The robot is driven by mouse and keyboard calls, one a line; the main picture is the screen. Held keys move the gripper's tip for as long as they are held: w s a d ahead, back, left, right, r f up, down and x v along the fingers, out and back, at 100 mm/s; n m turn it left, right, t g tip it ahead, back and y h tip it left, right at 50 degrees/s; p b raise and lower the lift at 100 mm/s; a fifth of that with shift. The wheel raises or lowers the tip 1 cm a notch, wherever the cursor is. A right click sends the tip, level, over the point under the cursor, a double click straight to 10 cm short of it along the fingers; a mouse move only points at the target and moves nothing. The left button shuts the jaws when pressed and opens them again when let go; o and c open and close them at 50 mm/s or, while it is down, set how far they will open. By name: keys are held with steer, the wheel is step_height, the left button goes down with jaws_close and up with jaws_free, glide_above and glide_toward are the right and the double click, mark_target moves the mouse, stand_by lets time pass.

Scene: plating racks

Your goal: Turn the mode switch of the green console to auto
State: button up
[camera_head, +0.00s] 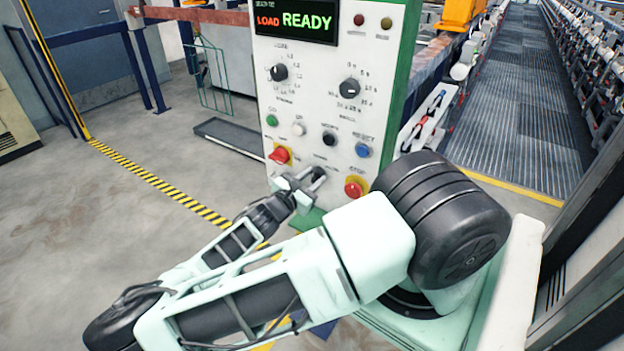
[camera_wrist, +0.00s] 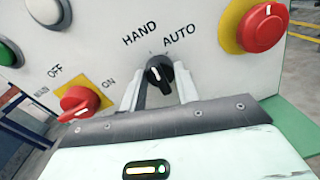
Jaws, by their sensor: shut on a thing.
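The green console (camera_head: 398,75) stands in the middle of the head view, with a pale front panel and green sides. In the wrist view its mode switch (camera_wrist: 159,70) is a black knob below the words HAND and AUTO. The knob's white mark sits toward its upper left, on the HAND side; its exact angle is hard to read. My gripper (camera_wrist: 158,82) has one finger on each side of the knob and is shut on it. In the head view my gripper (camera_head: 310,180) is at the lower panel and hides the switch.
A red rotary switch (camera_wrist: 80,102) marked OFF and ON is close to the left finger. A red push button (camera_wrist: 265,28) on yellow is to the right. The display (camera_head: 296,21) reads LOAD READY. Other knobs and buttons are above. Open floor (camera_head: 90,240) lies left.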

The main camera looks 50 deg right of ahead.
steer(key=m+b, duration=0.2)
steer(key=m, duration=0.4)
steer(key=shift+f, duration=0.1)
steer(key=shift+m+t+y+b, duration=0.3)
steer(key=shift+m+b, duration=1.05)
steer(key=shift+m, duration=1.15)
steer(key=o, duration=1)
steer(key=shift+c, duration=0.2)
steer(key=s+a+r+b, duration=0.1)
steer(key=a+b, duration=0.3)
steer(key=a, duration=1.3)
steer(key=shift+a, duration=0.2)
